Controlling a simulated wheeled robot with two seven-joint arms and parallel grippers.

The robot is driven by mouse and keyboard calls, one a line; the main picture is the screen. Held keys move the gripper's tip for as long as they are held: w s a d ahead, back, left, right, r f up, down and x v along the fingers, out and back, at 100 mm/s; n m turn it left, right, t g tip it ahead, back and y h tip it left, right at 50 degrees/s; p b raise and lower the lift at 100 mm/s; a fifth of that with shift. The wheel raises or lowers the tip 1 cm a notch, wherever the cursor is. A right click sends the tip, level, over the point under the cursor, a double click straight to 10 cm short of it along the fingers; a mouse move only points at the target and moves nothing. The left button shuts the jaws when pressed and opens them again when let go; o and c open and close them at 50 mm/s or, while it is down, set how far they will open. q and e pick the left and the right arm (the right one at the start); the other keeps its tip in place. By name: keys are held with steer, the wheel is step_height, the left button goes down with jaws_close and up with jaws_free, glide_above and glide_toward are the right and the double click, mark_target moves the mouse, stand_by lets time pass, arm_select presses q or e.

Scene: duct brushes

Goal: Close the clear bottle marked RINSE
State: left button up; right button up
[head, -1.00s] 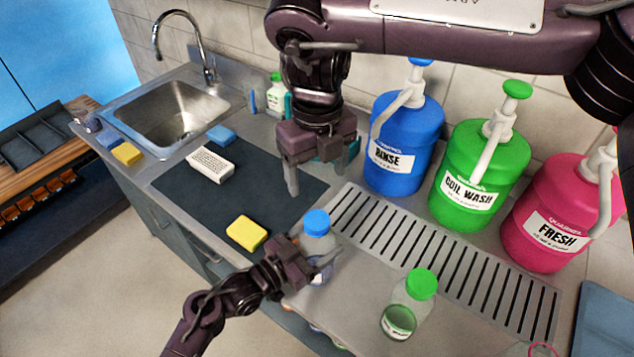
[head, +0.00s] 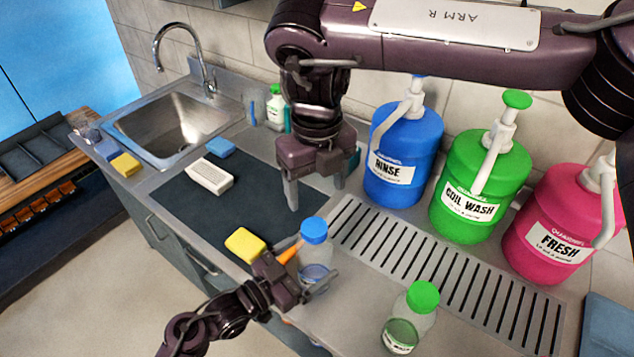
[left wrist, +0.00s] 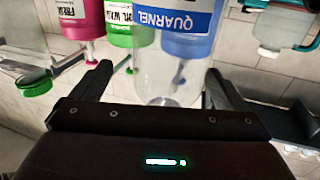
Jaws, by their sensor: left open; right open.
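A clear bottle (head: 317,256) with a blue cap (head: 314,229) stands upright on the counter's front part. Its label is not readable in the head view; whether the cap is tight cannot be told. My left gripper (head: 318,284) is open, low at the bottle, with its fingers on either side. My right gripper (head: 316,192) is open, pointing down, empty, above the dark mat behind the bottle.
A clear bottle with a green cap (head: 424,296) stands to the right. Blue RINSE (head: 402,150), green COIL WASH (head: 480,180) and pink FRESH (head: 550,225) pump jugs line the wall behind a slotted drain (head: 440,265). A yellow sponge (head: 245,245) lies left of the bottle. An orange strip (head: 290,252) shows beside it.

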arm_select(q)
steer(key=b+v, duration=0.1)
steer(key=v, duration=0.3)
steer(key=shift+s+a+f, duration=0.15)
steer(key=shift+s+a, duration=0.2)
steer(key=shift+a, duration=0.1)
steer(key=shift+a, duration=0.1)
